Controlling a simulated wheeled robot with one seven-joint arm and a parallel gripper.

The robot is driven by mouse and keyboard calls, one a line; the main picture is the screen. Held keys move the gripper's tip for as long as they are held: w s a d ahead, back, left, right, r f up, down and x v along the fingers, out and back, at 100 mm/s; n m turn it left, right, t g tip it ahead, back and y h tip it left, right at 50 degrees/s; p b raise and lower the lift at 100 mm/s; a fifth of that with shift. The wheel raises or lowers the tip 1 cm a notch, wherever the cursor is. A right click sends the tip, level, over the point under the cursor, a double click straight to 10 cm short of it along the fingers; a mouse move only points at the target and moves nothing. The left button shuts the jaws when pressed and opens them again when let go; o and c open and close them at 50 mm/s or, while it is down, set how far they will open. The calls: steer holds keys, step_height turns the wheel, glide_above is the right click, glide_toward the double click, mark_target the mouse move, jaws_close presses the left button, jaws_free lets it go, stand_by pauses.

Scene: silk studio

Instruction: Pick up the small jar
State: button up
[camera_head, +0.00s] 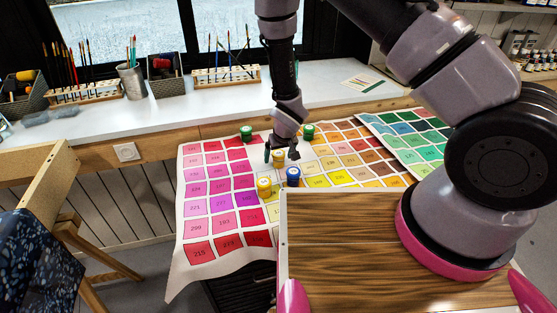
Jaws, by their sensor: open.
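Several small jars stand on the color chart cloth (225,183) near the picture's middle. A green jar (246,132) is at the left and another green jar (308,132) is at the right. A yellow jar (278,158) stands just below my gripper (281,154). A second yellow jar (264,187) and a blue jar (293,176) are nearer to me. My gripper points down and is open, close above or around the middle yellow jar. I cannot tell whether it touches the jar. No jar is seen between closed fingers.
A wood-topped surface (350,245) lies close in front. A white counter (190,112) behind carries brush racks (227,76), a metal cup (132,82) and baskets (166,74). A wooden frame (40,175) stands at the left. The cloth's left part is clear.

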steer(key=shift+x, duration=0.8)
jaws_close()
steer(key=shift+r, duration=0.15)
